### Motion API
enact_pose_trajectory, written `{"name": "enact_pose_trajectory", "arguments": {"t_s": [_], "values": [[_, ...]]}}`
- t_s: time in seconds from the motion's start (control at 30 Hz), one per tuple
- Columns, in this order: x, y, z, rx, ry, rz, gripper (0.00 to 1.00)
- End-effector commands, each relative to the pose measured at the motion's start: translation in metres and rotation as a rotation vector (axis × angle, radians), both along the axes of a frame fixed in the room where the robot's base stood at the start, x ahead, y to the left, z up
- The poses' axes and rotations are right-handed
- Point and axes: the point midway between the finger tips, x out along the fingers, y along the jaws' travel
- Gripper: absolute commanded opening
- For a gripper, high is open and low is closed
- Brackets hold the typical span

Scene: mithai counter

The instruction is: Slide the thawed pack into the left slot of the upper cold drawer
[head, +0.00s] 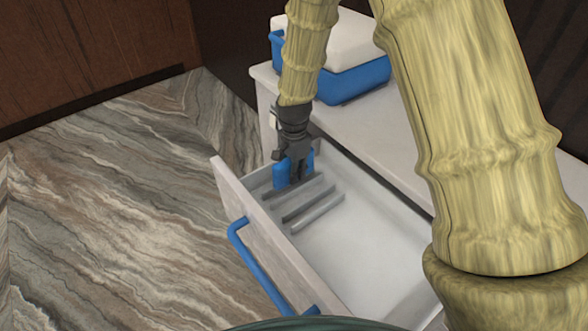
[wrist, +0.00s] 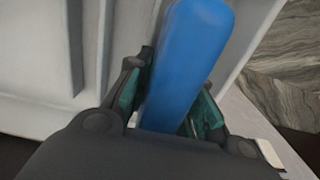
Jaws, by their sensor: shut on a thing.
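A blue pack (head: 281,174) stands upright at the far left end of the open drawer (head: 375,250). My gripper (head: 297,165) comes down from above and is shut on the pack. In the wrist view the blue pack (wrist: 196,55) sticks out between the two fingers of my gripper (wrist: 170,105). Grey slot dividers (head: 312,207) rise from the drawer floor just below and to the right of the pack. The pack's lower end is close to the dividers, but I cannot tell whether it touches the floor.
A blue box with a white lid (head: 340,82) stands on the white counter top (head: 395,140) behind the drawer. The drawer front has a blue bar handle (head: 258,265). The right part of the drawer is empty. Marbled floor (head: 110,220) lies clear at left.

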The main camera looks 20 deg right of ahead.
Motion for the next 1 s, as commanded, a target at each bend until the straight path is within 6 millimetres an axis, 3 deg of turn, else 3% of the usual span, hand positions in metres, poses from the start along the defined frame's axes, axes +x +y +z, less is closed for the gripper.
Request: {"name": "enact_pose_trajectory", "arguments": {"t_s": [0.7, 1.0], "values": [[-0.002, 0.0, -0.044, -0.001, 0.005, 0.0, 0.0], [-0.004, 0.001, -0.05, 0.0, 0.008, 0.001, 0.0]]}}
